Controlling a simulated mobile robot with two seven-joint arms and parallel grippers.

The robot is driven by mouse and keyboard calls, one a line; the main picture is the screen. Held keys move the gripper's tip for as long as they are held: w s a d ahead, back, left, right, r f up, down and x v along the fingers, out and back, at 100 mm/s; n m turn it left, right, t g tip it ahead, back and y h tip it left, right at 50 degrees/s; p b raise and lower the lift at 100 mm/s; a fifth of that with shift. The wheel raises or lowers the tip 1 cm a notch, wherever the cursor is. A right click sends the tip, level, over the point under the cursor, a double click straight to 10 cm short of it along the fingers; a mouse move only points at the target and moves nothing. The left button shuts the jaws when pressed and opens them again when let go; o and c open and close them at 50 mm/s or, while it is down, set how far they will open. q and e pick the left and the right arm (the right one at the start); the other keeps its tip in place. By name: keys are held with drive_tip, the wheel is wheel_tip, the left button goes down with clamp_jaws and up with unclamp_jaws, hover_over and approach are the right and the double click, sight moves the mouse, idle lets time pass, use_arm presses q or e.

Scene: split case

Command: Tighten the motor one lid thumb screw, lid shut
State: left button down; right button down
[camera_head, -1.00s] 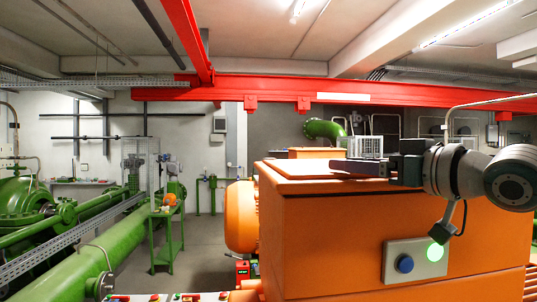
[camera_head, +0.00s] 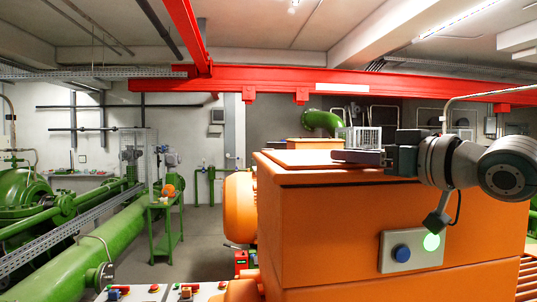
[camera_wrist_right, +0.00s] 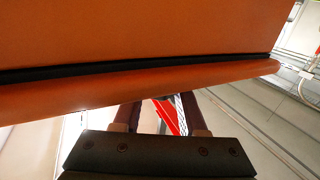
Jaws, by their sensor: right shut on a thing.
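The big orange motor case (camera_head: 330,235) stands at the right of the head view. Its orange lid (camera_head: 292,159) lies flat on top and looks shut. My right gripper (camera_head: 338,155) reaches in from the right, level, with its dark fingers at the lid top. In the right wrist view, its two fingers (camera_wrist_right: 160,112) stand apart and run up behind the orange lid edge (camera_wrist_right: 150,88), which hides the tips. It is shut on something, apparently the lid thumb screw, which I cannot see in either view. My left gripper is not in view.
A control box (camera_head: 412,250) with a blue button and a lit green one is on the case front. A wire cage (camera_head: 362,137) shows behind my fingers. A red beam (camera_head: 350,88) crosses overhead. Green pipes and pumps (camera_head: 135,225) fill the left. Open floor (camera_head: 205,235) lies between.

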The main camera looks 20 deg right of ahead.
drive_tip(key=shift+a, duration=0.15)
drive_tip(key=shift+a+r+m+h+p, duration=0.15)
drive_tip(key=shift+a+m+h+p, duration=0.15)
drive_tip(key=shift+h+p, duration=0.15)
drive_tip(key=shift+d+m+h+p, duration=0.15)
drive_tip(key=shift+m+h+p, duration=0.35)
drive_tip(key=shift+h, duration=0.4)
drive_tip(key=shift+d+m+h+p, duration=0.15)
drive_tip(key=shift+m+h+p, duration=0.15)
drive_tip(key=shift+m+h, duration=0.45)
drive_tip(key=shift+d+m+h, duration=0.1)
drive_tip(key=shift+m+h, duration=0.55)
drive_tip(key=shift+h, duration=0.55)
drive_tip(key=shift+c, duration=2.3)
unclamp_jaws()
